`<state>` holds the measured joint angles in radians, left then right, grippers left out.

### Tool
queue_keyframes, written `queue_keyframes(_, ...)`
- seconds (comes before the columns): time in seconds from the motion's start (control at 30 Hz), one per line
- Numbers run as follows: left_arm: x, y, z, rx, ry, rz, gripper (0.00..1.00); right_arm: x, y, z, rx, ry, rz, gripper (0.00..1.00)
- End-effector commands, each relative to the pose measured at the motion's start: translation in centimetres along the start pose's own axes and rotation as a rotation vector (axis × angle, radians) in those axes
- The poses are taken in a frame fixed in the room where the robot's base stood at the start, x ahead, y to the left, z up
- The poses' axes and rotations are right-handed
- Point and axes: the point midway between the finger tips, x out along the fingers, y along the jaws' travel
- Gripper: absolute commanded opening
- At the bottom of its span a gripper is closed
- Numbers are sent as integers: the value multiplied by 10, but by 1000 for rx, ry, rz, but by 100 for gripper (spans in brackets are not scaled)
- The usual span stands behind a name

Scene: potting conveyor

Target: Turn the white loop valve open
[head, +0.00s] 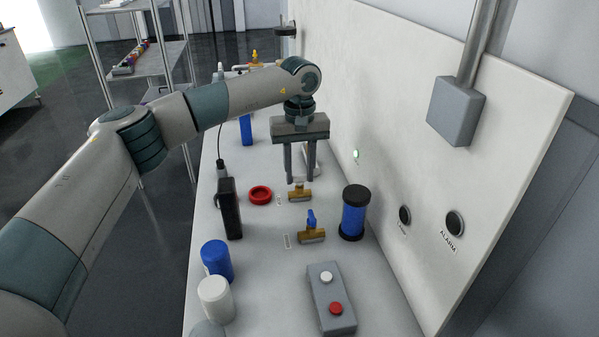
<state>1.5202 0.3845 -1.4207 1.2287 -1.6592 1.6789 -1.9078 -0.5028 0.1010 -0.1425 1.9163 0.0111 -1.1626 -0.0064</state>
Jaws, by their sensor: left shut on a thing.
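A brass valve (299,195) sits on the white bench, directly below my left gripper (299,179). The gripper points straight down, with its fingers closed on the valve's white handle just above the brass body. The fingers hide most of the handle, so I cannot tell how far it is turned. A second brass valve (312,236) with an upright blue handle (311,218) stands nearer, apart from the gripper. My right gripper is not in view.
A red ring (260,195) lies left of the valve. A blue cylinder with black ends (353,214) stands right. Nearer are a black upright case (230,208), blue jar (217,260), white jar (215,298) and grey button box (331,299). A wall panel (385,130) borders the right.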

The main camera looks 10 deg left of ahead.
Motion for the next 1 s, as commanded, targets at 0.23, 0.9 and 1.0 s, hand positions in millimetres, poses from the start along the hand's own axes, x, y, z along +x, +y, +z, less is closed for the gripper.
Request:
queue_keyframes(0.23, -3, 0, -1, 2, 4, 4, 10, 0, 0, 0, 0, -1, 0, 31)
queue_keyframes(0.9, -7, 0, 0, 1, 1, 2, 51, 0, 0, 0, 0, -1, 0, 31)
queue_keyframes(1.0, -16, 1, -1, 1, 2, 3, 51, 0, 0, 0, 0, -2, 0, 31)
